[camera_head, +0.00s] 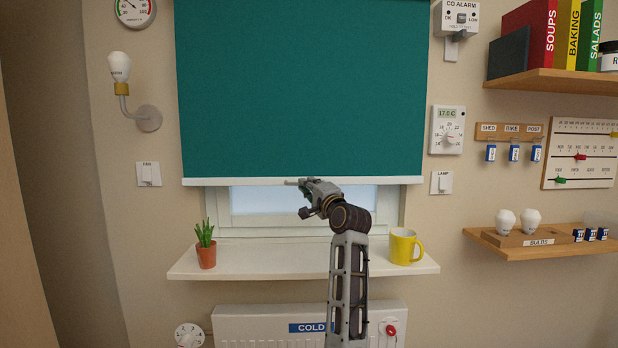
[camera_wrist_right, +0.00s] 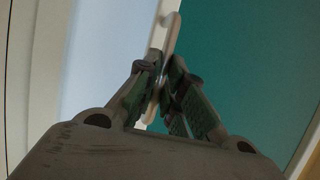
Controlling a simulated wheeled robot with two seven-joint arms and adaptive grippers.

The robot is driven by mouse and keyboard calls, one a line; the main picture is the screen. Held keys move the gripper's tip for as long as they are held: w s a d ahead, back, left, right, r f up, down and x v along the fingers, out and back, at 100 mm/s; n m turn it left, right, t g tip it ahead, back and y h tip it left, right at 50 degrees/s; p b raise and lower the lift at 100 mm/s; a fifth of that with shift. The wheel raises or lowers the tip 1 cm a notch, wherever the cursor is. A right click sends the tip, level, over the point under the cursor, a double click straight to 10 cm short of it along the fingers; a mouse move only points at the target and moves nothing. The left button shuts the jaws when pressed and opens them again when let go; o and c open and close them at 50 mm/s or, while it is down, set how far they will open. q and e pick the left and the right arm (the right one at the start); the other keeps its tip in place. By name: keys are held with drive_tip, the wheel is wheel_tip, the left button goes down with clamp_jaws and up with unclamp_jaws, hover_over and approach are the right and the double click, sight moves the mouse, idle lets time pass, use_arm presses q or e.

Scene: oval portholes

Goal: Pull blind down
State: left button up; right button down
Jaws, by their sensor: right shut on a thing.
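A teal roller blind (camera_head: 300,90) hangs over the window and covers most of it. Its pale bottom bar (camera_head: 240,182) runs level a little above the sill. My right gripper (camera_head: 303,184) is at the middle of this bar. A strip of window (camera_head: 260,199) shows below the bar. The left gripper is not in view.
The white sill (camera_head: 290,262) holds a potted plant (camera_head: 206,245) at left and a yellow mug (camera_head: 403,246) at right, beside my forearm. A radiator (camera_head: 260,322) is below. Shelves (camera_head: 550,82) and switches (camera_head: 441,183) are on the right wall.

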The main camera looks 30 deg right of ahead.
wheel_tip(320, 180, down, 16)
drive_tip(key=b, duration=0.4)
drive_tip(key=shift+r, duration=0.25)
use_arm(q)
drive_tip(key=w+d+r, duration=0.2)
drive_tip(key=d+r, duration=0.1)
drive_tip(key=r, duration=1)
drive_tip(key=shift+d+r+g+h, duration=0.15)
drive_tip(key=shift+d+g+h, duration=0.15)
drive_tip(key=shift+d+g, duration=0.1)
use_arm(e)
drive_tip(key=shift+f, duration=0.75)
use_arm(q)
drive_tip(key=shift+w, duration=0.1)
use_arm(e)
drive_tip(key=shift+f, duration=0.1)
drive_tip(key=c, duration=1.5)
unclamp_jaws()
drive_tip(key=shift+r, duration=0.2)
drive_tip(key=shift+s, duration=0.15)
drive_tip(key=shift+v, duration=3.65)
drive_tip(key=shift+f, duration=0.1)
